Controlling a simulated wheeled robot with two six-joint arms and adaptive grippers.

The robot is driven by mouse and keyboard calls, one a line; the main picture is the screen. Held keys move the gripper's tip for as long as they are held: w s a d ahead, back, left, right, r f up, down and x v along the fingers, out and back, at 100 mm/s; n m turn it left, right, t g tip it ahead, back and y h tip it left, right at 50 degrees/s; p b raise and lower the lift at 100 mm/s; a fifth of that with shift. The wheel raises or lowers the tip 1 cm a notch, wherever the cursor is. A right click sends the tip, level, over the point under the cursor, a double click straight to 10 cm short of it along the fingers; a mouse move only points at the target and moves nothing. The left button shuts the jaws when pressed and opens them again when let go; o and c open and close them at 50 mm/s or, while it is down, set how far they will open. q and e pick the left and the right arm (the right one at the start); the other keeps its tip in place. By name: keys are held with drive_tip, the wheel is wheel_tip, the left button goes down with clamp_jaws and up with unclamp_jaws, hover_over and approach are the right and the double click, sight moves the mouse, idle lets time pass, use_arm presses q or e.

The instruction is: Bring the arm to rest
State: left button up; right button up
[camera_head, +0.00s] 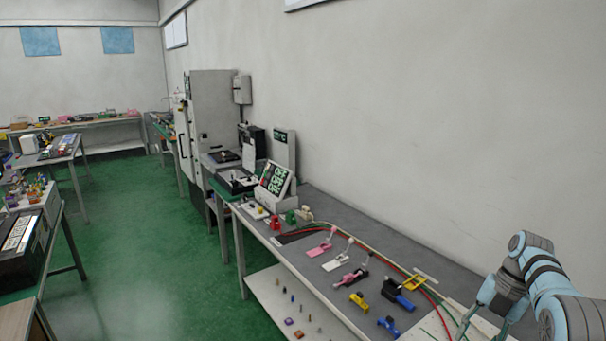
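My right gripper (485,328) hangs at the lower right, over the near end of the grey workbench (375,265). Its two fingers point down and look spread apart, with nothing visible between them; the tips are close to the bottom edge of the picture. My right arm comes in from the right edge, bent at a blue and dark grey joint. Lever fixtures stand on the bench to the left of the gripper: a pink one (320,249), a white one (337,263), a black and pink one (350,280) and a blue and black one (398,294). My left gripper is out of view.
Yellow clamps (358,301) and a blue clamp (388,326) lie near the bench's front edge. Red and green cables run along its back. A plain wall rises behind. Small pieces sit on the lower shelf (275,290). The green floor (150,240) is open to the left.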

drive_tip(key=s+a+f+m+h+b, duration=0.15)
drive_tip(key=s+f+m, duration=0.35)
drive_tip(key=f, duration=0.9)
drive_tip(key=s+f+m+h+b, duration=0.2)
drive_tip(key=s+f+m, duration=0.2)
drive_tip(key=f, duration=0.9)
drive_tip(key=s+a+f+m+h+b, duration=0.15)
drive_tip(key=s+f+m, duration=0.35)
drive_tip(key=f, duration=0.9)
use_arm(q)
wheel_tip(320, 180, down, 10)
drive_tip(key=b, duration=0.4)
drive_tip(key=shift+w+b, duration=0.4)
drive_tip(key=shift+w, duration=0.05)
use_arm(e)
drive_tip(key=s+a+f+m, duration=0.3)
drive_tip(key=s+f+m, duration=0.1)
drive_tip(key=s, duration=0.5)
drive_tip(key=s+a+f+m+t, duration=0.1)
drive_tip(key=s+a+f+m, duration=0.3)
drive_tip(key=s, duration=0.6)
drive_tip(key=s+a+f+m, duration=0.3)
drive_tip(key=s+f+m, duration=0.1)
drive_tip(key=s+f, duration=0.4)
drive_tip(key=shift+s+a+t+y, duration=0.2)
drive_tip(key=shift+s+t+y, duration=0.15)
drive_tip(key=shift+s, duration=0.7)
drive_tip(key=shift+f, duration=0.1)
